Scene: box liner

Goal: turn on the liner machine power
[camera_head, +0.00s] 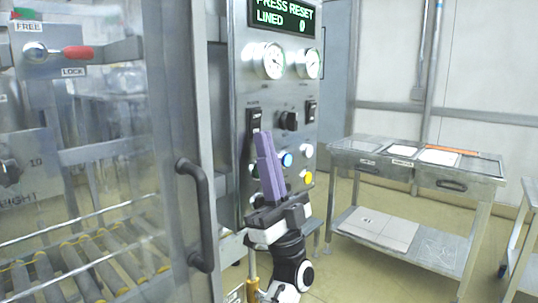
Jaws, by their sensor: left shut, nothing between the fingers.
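The liner machine's grey control panel (277,85) stands upright in the centre. Its lit green display (283,18) reads "PRESS RESET" and "LINED 0". A black switch (254,121) is at the panel's left, a black rotary knob (289,121) in the middle and another black switch (311,111) at the right. Their small labels are too blurred to read. My left gripper (266,140) points up in front of the panel, its purple fingers shut and empty. The fingertips appear just right of and below the left switch; contact cannot be told. My right gripper is out of view.
A clear door with a black handle (194,215) stands at the left, with rollers (90,262) behind it. Blue (287,159), white (306,150) and yellow (307,177) buttons sit near my gripper. A metal cart (428,184) stands at the right, with floor between.

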